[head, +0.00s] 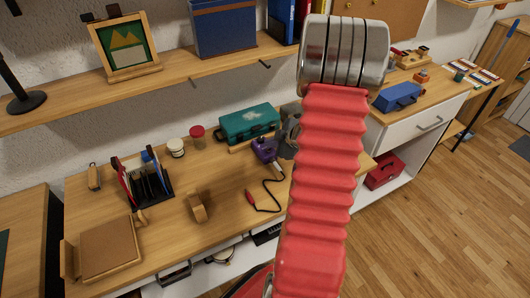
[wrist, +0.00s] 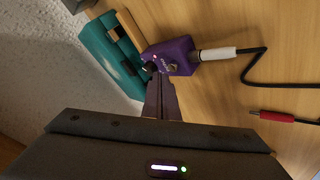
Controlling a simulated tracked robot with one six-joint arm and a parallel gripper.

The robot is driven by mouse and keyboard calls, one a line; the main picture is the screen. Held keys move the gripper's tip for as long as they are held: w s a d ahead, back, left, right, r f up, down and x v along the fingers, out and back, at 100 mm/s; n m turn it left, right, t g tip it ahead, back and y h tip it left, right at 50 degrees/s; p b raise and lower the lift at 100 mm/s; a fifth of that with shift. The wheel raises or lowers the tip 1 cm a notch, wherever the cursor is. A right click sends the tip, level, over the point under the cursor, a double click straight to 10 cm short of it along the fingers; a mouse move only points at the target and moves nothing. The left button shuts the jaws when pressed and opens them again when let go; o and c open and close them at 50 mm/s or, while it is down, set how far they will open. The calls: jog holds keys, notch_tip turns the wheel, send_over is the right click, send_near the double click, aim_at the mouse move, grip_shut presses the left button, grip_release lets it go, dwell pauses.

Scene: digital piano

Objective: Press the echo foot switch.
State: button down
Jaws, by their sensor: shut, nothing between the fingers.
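The purple pedal (head: 264,149) lies on the wooden desk with a cable plugged into it. In the wrist view the pedal (wrist: 180,52) carries pale lettering too small to read surely, a small pinkish light, a dark round knob and a small metallic part. My gripper (wrist: 158,79) is shut and empty, its narrow fingertips at the pedal's near edge in the picture, close to the knob and the metallic part. I cannot tell whether they touch the pedal. The fingertips hide part of its near side. In the head view my red arm hides most of the gripper.
A teal case (head: 249,124) lies close to the pedal; it also shows in the wrist view (wrist: 112,52). A black cable with a red plug (head: 249,196) lies loose on the desk. A brown block (head: 197,207) and a file holder (head: 147,187) stand left. A shelf (head: 180,79) overhangs the back.

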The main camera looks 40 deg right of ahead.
jog(key=shift+f, duration=0.7)
dwell(0.8)
jog(key=shift+r, duration=1)
jog(key=shift+r, duration=0.1)
notch_tip(320, 180, up, 5)
jog(key=shift+f, duration=0.1)
dwell(0.5)
dwell(0.7)
